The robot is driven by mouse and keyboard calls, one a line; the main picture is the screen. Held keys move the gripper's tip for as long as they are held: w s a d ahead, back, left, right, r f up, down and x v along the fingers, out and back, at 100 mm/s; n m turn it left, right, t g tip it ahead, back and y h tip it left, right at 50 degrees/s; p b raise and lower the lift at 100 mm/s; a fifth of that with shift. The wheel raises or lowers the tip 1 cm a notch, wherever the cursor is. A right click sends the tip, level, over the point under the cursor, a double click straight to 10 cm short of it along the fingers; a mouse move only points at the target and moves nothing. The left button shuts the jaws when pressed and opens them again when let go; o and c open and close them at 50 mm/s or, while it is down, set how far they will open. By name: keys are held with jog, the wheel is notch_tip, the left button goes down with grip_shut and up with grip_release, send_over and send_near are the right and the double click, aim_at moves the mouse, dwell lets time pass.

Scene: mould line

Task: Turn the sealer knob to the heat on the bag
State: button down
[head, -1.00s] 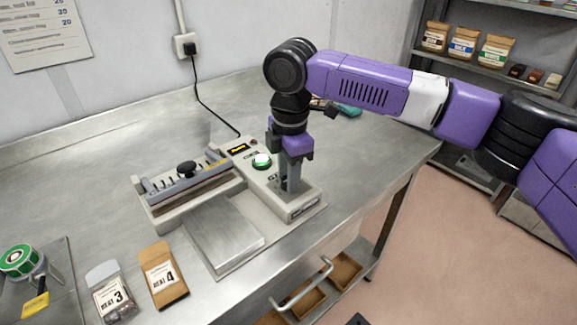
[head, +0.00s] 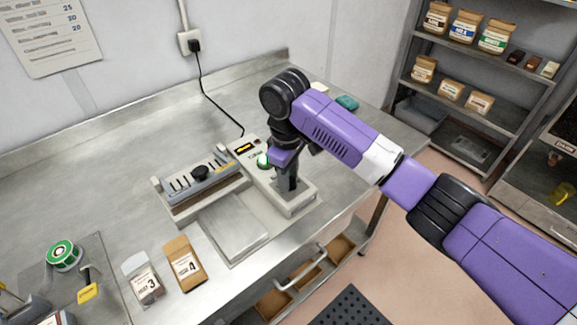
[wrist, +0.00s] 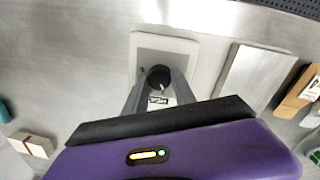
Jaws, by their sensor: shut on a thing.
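The bag sealer (head: 298,206) stands on the steel bench, with a lit display and a green button (head: 263,161) on its control box. My gripper (head: 287,189) points straight down onto the front end of that box. In the wrist view its two fingers close on the round black knob (wrist: 158,77), which has a pale pointer mark. A small label shows just below the knob; the dial setting is not readable. The head view hides the knob behind the gripper. Two bags lie in front of the sealer: a brown one (head: 184,264) marked 4 and a pale one (head: 142,279) marked 3.
The sealing bar (head: 205,184) with its black handle is left of the control box, a flat metal plate (head: 233,228) before it. A green tape roll (head: 64,255) stands at far left. A cable runs to the wall socket (head: 190,42). Shelves (head: 470,95) stand at right.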

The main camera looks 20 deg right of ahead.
jog(key=m+p, duration=0.3)
jog(key=shift+s+r+m+p, duration=0.1)
jog(key=shift+r+m+p, duration=0.1)
jog(key=shift+m+p, duration=0.2)
jog(key=m+p, duration=0.2)
jog(key=shift+f+m, duration=0.1)
jog(key=shift+m, duration=0.2)
jog(key=m, duration=0.5)
jog(key=shift+f+g+p, duration=0.15)
jog(key=shift+g+p, duration=0.15)
jog(key=m, duration=0.7)
jog(key=shift+d+m, duration=0.1)
jog(key=shift+m, duration=0.3)
jog(key=m, duration=0.3)
jog(key=shift+d+m, duration=0.1)
jog(key=shift+m, duration=2)
